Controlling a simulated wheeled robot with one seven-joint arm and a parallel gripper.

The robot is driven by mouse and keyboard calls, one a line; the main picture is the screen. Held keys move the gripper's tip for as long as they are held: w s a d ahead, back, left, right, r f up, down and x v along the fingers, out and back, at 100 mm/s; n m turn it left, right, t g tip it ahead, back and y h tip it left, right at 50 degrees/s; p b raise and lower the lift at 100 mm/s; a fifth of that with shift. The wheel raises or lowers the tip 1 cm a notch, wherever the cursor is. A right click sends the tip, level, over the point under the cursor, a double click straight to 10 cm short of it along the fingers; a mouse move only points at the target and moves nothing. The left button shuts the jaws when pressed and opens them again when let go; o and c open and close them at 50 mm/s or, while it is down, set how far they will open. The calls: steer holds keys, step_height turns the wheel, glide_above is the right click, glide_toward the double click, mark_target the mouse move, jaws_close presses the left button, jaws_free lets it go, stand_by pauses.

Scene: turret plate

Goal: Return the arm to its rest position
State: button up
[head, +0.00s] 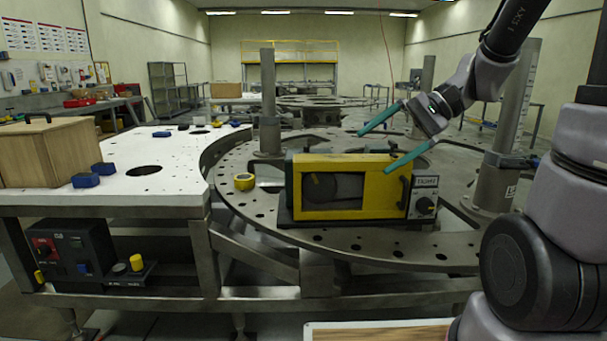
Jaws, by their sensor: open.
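My gripper (381,142) is in the right half of the head view, with two teal fingers spread wide apart and nothing between them. It is raised above the round metal turret plate (460,241), close to the upper right of a yellow-framed box (303,206). The lower finger overlaps the box's upper right corner in the picture; I cannot tell whether it touches. The box stands on the turret plate and has a dark window and a grey control panel with a black knob (425,206) on its right side. My arm reaches in from the right edge.
Metal posts stand on the plate, at the back (268,105) and at the right (492,180). A white table (170,184) at left holds a wooden box (50,152) and blue pieces (86,180).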

steer(key=s+d+r+n+t+h, duration=0.1)
steer(key=s+d+r+t+h, duration=0.4)
steer(key=d+r+t+h, duration=0.2)
steer(key=shift+d+r+n+h, duration=0.3)
steer(key=shift+d+n+h, duration=0.1)
steer(key=shift+d+h, duration=0.55)
steer(key=shift+s+d, duration=0.1)
